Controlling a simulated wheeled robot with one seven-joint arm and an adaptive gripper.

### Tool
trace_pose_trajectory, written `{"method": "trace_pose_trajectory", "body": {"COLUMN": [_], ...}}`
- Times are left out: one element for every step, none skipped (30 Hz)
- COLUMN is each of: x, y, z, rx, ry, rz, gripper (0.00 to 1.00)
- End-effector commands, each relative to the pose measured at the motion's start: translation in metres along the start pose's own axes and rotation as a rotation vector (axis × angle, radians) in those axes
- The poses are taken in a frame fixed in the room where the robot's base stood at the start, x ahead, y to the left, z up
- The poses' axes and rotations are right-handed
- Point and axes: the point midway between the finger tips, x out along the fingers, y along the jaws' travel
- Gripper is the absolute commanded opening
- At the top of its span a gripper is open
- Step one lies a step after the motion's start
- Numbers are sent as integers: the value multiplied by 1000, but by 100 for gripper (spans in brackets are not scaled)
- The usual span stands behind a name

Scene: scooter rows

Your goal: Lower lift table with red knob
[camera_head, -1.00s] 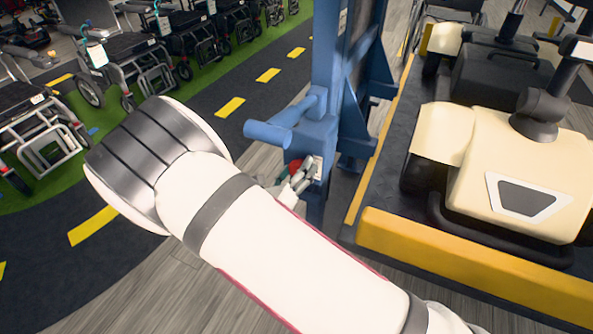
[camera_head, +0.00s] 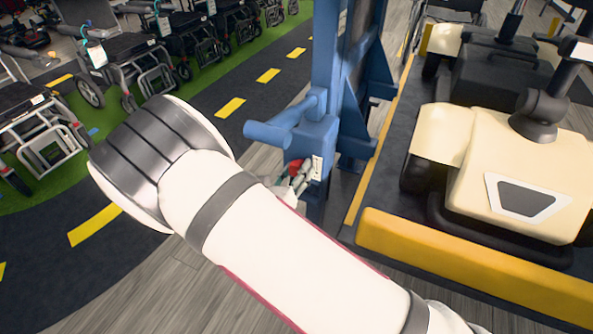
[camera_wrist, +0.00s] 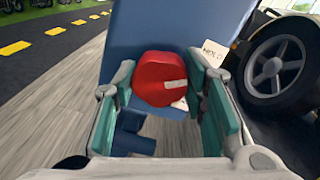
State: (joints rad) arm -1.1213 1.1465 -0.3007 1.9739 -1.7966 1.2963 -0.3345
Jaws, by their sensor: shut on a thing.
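The red knob (camera_wrist: 160,80) is on the face of a blue post and fills the middle of the wrist view, with a pale mark on its front. It also shows, partly hidden, in the head view (camera_head: 294,168). My gripper (camera_wrist: 163,88) has its two green-padded fingers on either side of the knob and is shut on it. In the head view my gripper (camera_head: 297,175) is at the blue post (camera_head: 318,150). The lift table (camera_head: 440,235) is the dark platform with a yellow front edge, right of the post.
A cream scooter (camera_head: 530,165) stands on the platform. A white label (camera_wrist: 214,53) reading "HOLD" is beside the knob. A blue bar (camera_head: 268,133) sticks out left of the post above my gripper. Wheelchairs (camera_head: 130,55) line the green strip at the back left.

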Motion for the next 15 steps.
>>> {"method": "trace_pose_trajectory", "body": {"x": [0, 0, 0, 0, 0, 0, 0, 0, 0, 0, 0, 0, 0, 0, 0], "y": [0, 0, 0, 0, 0, 0, 0, 0, 0, 0, 0, 0, 0, 0, 0], "z": [0, 0, 0, 0, 0, 0, 0, 0, -1, -1, -1, -1, -1, -1, -1], "rx": [41, 68, 106, 135, 164, 202, 231, 259, 298, 326, 354, 393, 421, 449, 487], "ry": [0, 0, 0, 0, 1, 1, 1, 1, 1, 1, 2, 1, 1, 1, 1], "rz": [0, 0, 1, 1, 1, 1, 1, 1, 1, 1, 1, 1, 0, 0, 0], "gripper": [11, 11, 11, 11, 11, 11, 11, 11, 11, 11, 11, 11, 11, 11, 11]}}
